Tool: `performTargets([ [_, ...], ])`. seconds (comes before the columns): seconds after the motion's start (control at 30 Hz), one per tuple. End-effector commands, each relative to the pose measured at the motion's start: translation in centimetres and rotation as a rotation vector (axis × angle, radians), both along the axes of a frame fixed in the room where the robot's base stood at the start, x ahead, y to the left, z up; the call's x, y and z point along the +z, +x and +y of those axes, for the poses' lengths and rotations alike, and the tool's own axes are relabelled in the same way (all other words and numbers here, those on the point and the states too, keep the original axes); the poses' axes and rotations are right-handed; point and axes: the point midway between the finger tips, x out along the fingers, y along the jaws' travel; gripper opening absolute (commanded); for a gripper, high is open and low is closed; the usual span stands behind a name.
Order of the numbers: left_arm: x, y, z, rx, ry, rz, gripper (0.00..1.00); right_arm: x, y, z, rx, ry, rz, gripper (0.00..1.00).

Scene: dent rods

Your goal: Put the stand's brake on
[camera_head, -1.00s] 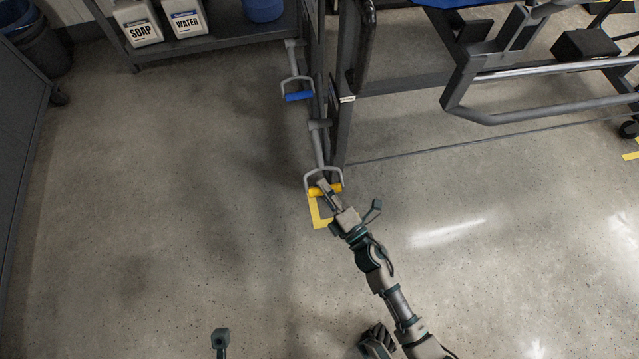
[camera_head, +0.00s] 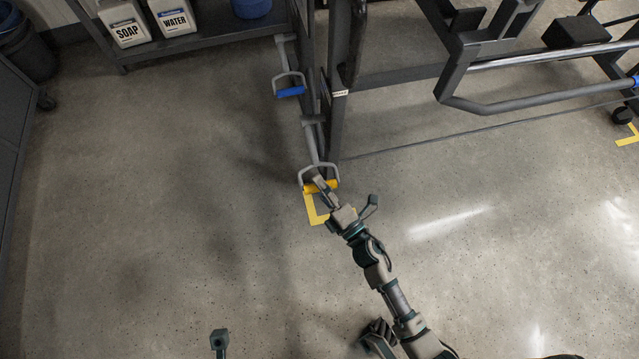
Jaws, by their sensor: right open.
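The stand (camera_head: 337,125) is a dark metal frame at the upper middle, with a small white label on its post. A grey lever beside it ends in a fork with a yellow grip (camera_head: 327,186), low near the floor. A second grey lever farther back has a blue grip (camera_head: 290,91). My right gripper (camera_head: 345,190) is open, with one finger overlapping the yellow grip in the picture and the other spread to the right. I cannot tell whether it touches the grip. A small part of what looks like my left gripper (camera_head: 219,342) shows at the bottom edge.
Yellow tape (camera_head: 313,213) marks a corner on the floor by the yellow grip. A shelf with soap (camera_head: 128,30) and water (camera_head: 176,18) jugs stands at the upper left. A pipe frame (camera_head: 540,99) is on the right. The floor at left is clear.

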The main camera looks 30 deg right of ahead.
Motion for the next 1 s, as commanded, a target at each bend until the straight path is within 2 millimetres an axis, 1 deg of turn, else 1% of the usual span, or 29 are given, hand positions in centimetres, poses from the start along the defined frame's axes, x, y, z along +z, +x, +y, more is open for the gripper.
performTargets([
  [0.07,0.1,-0.1,0.0,0.0,-0.001,-0.002,0.4,-0.2,-0.7,-0.1,0.0,0.001,0.002,0.52],
  [0.17,0.1,-0.2,0.0,0.0,-0.001,-0.003,0.4,-0.6,-2.3,-0.3,-0.001,0.002,0.004,0.52],
  [0.4,0.1,-0.1,0.0,0.0,0.0,-0.003,0.4,-1.7,-7.5,-0.9,-0.002,0.002,0.006,0.52],
  [0.5,0.1,-0.1,0.0,0.0,0.0,-0.003,0.4,-2.0,-9.3,-1.1,-0.002,0.002,0.005,0.52],
  [0.6,0.1,-0.1,0.0,0.0,0.0,-0.003,0.4,-2.2,-10.6,-1.3,-0.001,0.002,0.004,0.52],
  [0.73,0.1,-0.1,0.0,0.0,-0.001,-0.003,0.4,-2.4,-11.4,-1.4,-0.001,0.001,0.003,0.52],
  [1.0,0.0,0.1,0.0,-0.001,-0.002,-0.002,0.4,-2.4,-11.5,-1.4,0.0,0.0,0.002,0.52],
])
